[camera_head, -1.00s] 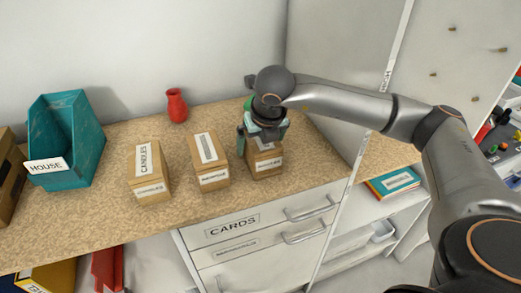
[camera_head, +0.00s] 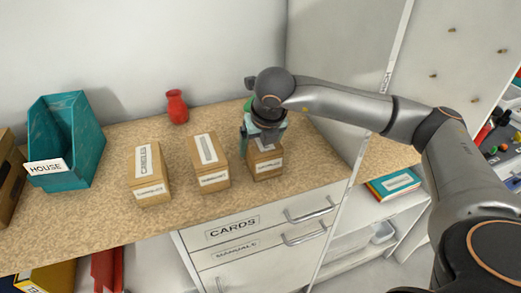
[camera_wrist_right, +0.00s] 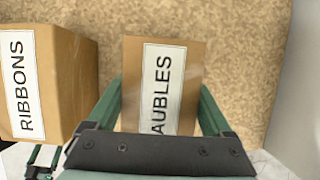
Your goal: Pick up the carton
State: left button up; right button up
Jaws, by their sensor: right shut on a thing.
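A small brown carton (camera_head: 268,168) with a white label stands at the right end of the worktop. Its top label reads "AUBLES" in the right wrist view (camera_wrist_right: 160,85), with the start hidden by my gripper. My right gripper (camera_head: 262,136) comes down over it from above. Its green fingers sit on either side of the carton in the wrist view, shut on it. The carton appears to rest on the worktop; I cannot tell any gap beneath it.
A "RIBBONS" carton (camera_head: 210,163) stands close to the left, then a similar carton (camera_head: 149,174). A red vase (camera_head: 177,106) and a teal "HOUSE" holder (camera_head: 75,150) stand on the speckled worktop (camera_head: 110,220). A wall panel (camera_head: 330,70) rises to the right.

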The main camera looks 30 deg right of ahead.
aim_at(272, 148)
jog(key=shift+r+p, duration=0.5)
jog(key=shift+p, duration=0.2)
notch_tip(272, 148, up, 3)
jog(key=shift+b, duration=0.6)
jog(key=s+r, duration=0.2)
jog(key=r, duration=0.1)
jog(key=s+r, duration=0.3)
jog(key=shift+s+a, duration=0.15)
jog(key=shift+s, duration=0.1)
pick_arm(q)
jog(key=shift+w+d+b, duration=0.3)
jog(key=shift+d+b, duration=0.2)
pick_arm(e)
jog(key=s+r, duration=0.3)
jog(key=s, duration=0.5)
jog(key=shift+s+a+r, duration=0.25)
jog(key=shift+a, duration=0.05)
pick_arm(q)
jog(key=shift+s+a+f, duration=0.1)
jog(key=shift+a+f, duration=0.05)
